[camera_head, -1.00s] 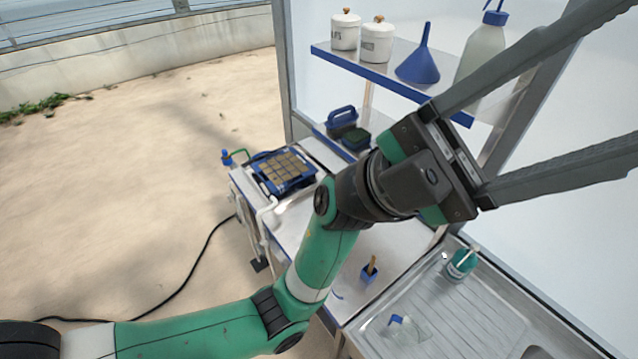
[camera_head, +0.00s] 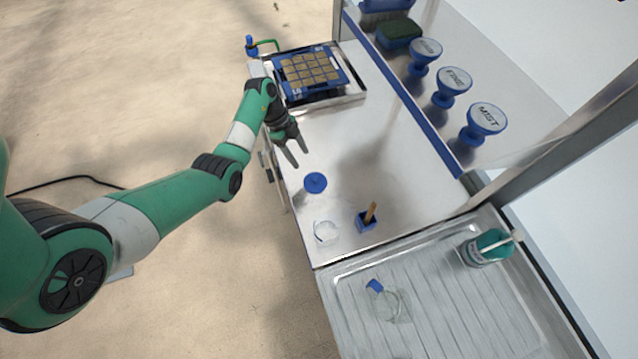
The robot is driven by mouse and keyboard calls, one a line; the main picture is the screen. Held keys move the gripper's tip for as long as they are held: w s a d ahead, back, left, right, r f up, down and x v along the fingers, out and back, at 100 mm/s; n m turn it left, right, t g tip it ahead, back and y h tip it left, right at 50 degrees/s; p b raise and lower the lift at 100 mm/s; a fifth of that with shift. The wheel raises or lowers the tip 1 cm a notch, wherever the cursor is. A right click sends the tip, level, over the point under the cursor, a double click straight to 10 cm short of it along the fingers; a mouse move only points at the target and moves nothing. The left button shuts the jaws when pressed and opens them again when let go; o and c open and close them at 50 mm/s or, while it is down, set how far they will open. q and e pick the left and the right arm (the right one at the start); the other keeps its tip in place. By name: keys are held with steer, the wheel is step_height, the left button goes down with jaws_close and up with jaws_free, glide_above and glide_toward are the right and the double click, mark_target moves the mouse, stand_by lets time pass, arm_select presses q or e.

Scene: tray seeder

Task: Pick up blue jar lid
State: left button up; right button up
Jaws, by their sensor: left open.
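The blue jar lid (camera_head: 315,183) is a flat round disc lying on the steel worktop (camera_head: 385,150), near its left edge. My left gripper (camera_head: 299,158) is open and empty. Its fingers point down toward the lid and sit just above it in the picture, apart from it. A clear glass jar (camera_head: 325,232) stands on the worktop below the lid in the picture. My right gripper is not in view.
A blue seed tray (camera_head: 345,88) with brown cells sits at the far end. A small blue box (camera_head: 367,222) with a brown stick stands right of the jar. The drainboard (camera_head: 440,300) holds a glass vessel (camera_head: 388,303) and a teal container (camera_head: 483,250). Blue knobs line the shelf.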

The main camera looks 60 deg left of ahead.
arm_select(q)
steer(key=s, duration=0.1)
steer(key=b, duration=0.2)
glide_above(315, 179)
steer(key=s+a, duration=0.2)
steer(key=a, duration=0.1)
steer(key=f, duration=0.6)
steer(key=shift+s+d, duration=0.15)
steer(key=shift+d, duration=0.05)
steer(key=x, duration=0.1)
steer(key=b+x, duration=0.1)
steer(key=x, duration=0.1)
steer(key=b+x, duration=0.1)
steer(key=x, duration=0.1)
steer(key=shift+w+d, duration=0.3)
steer(key=shift+w, duration=0.05)
steer(key=shift+r, duration=0.1)
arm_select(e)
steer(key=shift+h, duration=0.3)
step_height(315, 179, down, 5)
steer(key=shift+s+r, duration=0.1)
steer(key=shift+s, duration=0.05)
arm_select(q)
jaws_close()
